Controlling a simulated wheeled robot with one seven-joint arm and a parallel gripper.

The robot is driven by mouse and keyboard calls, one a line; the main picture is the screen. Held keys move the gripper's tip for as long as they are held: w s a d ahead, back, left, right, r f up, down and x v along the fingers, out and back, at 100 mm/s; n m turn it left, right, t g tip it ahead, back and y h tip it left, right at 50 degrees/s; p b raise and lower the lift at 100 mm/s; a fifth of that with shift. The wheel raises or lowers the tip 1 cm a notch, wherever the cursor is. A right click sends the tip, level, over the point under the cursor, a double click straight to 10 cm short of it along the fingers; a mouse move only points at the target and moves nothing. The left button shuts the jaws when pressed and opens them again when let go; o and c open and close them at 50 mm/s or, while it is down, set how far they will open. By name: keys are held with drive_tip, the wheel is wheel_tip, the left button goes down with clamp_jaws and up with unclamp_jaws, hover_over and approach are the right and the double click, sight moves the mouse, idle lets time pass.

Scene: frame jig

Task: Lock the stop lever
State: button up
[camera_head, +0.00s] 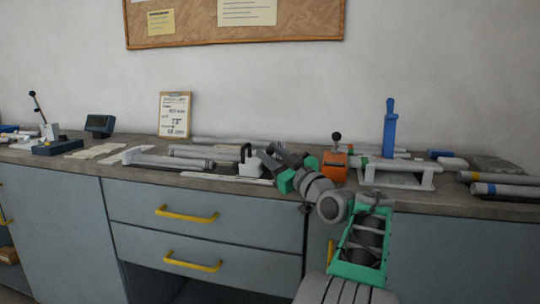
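Several lever-like parts stand on the bench, and I cannot tell for certain which one is the stop lever. An orange block with a black ball-knob lever (336,138) stands right of my gripper, its lever upright. A white block with a black handle (247,153) stands just left of my gripper. A blue upright handle (389,125) rises over a white frame fixture (398,177) at the right. My gripper (264,158) is over the bench beside the white block. Its fingers are small and partly hidden by my wrist, so contact and opening cannot be told.
The grey bench top (455,205) carries several grey tubes (168,161) on both sides. A black-knobbed lever on a blue base (58,147) stands far left, near a dark display box (100,124). A clipboard (174,114) leans on the wall. Drawers with yellow handles (187,214) are below.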

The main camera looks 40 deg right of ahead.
drive_tip(key=v, duration=0.7)
drive_tip(key=shift+r, duration=0.1)
drive_tip(key=shift+s+a, duration=0.1)
drive_tip(key=shift+s, duration=0.35)
